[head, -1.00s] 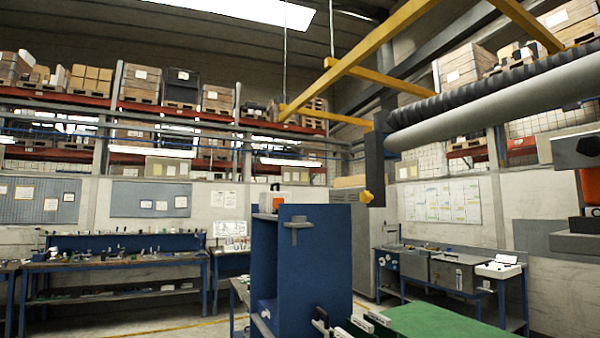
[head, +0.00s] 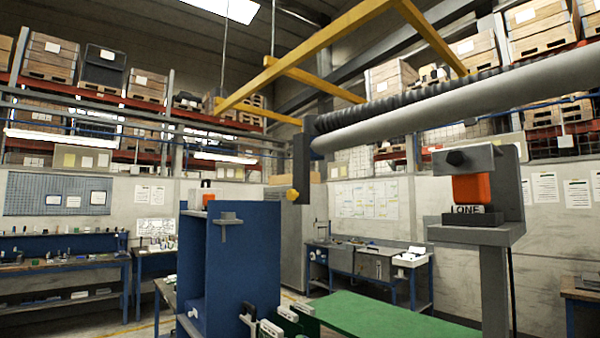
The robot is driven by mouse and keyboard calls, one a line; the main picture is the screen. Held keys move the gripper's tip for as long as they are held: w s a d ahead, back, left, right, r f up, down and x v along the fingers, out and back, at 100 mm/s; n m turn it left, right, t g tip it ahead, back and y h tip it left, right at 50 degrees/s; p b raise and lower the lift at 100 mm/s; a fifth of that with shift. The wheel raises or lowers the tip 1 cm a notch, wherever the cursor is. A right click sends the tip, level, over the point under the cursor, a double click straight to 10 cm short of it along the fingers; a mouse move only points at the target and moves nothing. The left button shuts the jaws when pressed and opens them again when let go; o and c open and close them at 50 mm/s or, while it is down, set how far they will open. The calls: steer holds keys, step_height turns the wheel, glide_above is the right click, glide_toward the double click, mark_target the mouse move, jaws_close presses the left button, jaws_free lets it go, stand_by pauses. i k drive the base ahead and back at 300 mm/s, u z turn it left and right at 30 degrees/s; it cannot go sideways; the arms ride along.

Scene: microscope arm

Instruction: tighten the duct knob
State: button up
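A small yellow knob (head: 293,195) sits low on the left side of a dark upright bracket (head: 301,165) in the head view. The bracket hangs at the left end of a long grey tube (head: 440,107) with a ribbed black hose (head: 400,103) along it, which looks like the duct. I cannot tell for sure which one is the duct knob. My gripper is not in view.
A tall blue cabinet (head: 245,260) stands in front, left of a green bench top (head: 385,318). Yellow beams (head: 330,58) hang overhead. Workbenches line the walls; a strip of open floor shows left of the cabinet.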

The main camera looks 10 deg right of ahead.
mark_target(291, 194)
steer(key=u, duration=0.3)
steer(key=i, duration=0.35)
steer(key=u, duration=1.15)
steer(key=i, duration=1.55)
steer(key=z, duration=0.25)
